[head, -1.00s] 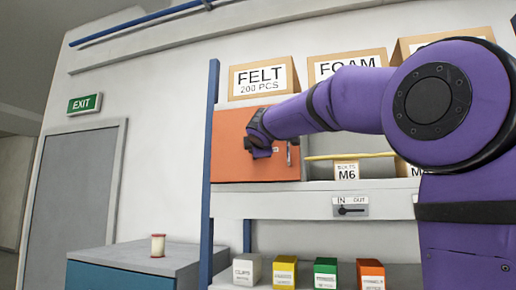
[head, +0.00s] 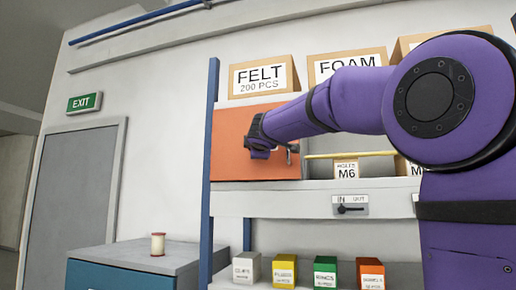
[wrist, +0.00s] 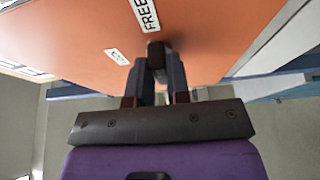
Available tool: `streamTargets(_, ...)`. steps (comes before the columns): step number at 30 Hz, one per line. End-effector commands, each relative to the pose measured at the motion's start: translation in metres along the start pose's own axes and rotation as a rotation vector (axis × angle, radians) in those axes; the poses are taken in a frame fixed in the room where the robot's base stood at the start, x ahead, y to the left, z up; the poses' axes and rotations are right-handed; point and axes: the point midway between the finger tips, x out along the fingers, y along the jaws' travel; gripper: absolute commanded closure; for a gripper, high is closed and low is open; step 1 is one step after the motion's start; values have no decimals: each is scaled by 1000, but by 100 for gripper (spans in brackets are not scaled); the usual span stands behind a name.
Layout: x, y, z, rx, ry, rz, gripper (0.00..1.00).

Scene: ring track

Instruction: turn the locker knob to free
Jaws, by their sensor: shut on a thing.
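The locker is an orange-fronted box (head: 228,150) on the upper shelf. In the wrist view its orange door (wrist: 70,45) fills the top. A small dark knob (wrist: 155,49) stands out from the door. My gripper (wrist: 158,66) is shut on this knob, one finger on each side. A white label reading FREE (wrist: 145,14) is just above the knob, and a smaller white label (wrist: 118,56), hard to read, is to its left. In the head view my gripper (head: 261,142) is at the door and hides the knob. The door looks closed.
An IN/OUT slider (head: 350,206) is on the shelf edge. Several small boxes stand below. A spool (head: 158,244) sits on a cabinet.

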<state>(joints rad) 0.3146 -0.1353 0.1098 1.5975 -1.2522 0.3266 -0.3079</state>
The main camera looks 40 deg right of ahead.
Motion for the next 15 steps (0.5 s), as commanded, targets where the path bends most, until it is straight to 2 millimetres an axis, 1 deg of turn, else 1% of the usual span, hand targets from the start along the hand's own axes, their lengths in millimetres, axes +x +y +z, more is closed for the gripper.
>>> streamTargets(2,1,-1,1,2,-2,-2,100)
streamTargets(3,1,-1,1,2,-2,-2,74)
streamTargets(5,1,-1,1,1,-2,-2,60)
streamTargets(6,0,-1,1,1,-2,-2,57)
streamTargets(15,-2,0,0,1,-1,0,57)
